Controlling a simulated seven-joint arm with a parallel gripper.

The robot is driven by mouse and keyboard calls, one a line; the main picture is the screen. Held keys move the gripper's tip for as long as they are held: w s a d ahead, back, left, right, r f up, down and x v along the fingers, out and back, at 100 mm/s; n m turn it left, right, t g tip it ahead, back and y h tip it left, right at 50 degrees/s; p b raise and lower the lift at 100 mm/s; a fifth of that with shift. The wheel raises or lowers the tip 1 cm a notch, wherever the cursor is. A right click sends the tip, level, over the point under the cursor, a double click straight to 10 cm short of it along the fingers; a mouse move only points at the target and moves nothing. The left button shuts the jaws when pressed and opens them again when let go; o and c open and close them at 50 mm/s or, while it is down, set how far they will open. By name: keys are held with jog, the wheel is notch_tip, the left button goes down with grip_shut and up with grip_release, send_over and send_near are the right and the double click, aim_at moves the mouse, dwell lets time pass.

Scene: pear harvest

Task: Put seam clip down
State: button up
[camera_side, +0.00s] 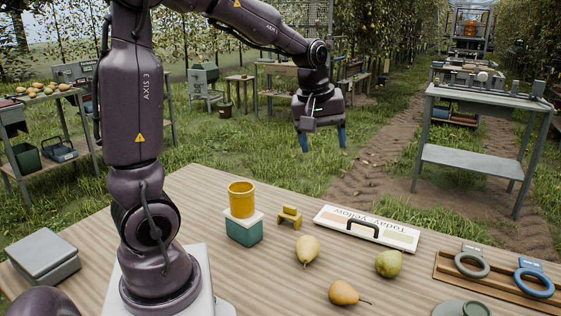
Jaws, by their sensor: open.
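My gripper (323,143) is open, with its two blue fingers spread and nothing between them. It hangs high, showing against the grass beyond the table's back edge, apart from everything on the table. A small yellow clip-like piece (290,218) stands on the wooden table (190,205), beside a teal block; it may be the seam clip, but I cannot tell for sure. A white board (335,217) reading "Today yellow" upside down lies to its right, with a black arched handle (377,229) on it.
A yellow cup (241,199) stands on the white-topped teal block (244,231). A yellow pear (307,250), a green pear (388,263) and an orange-brown pear (345,293) lie in front. A wooden tray (444,268) with ringed tools is at right. A grey box (45,258) sits at left.

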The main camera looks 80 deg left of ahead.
jog(key=s+d+r+m+t, duration=0.3)
jog(key=s+d+m, duration=0.9)
jog(key=d+m, duration=0.2)
jog(key=shift+s+d+h, duration=0.35)
jog(key=shift+h, duration=0.05)
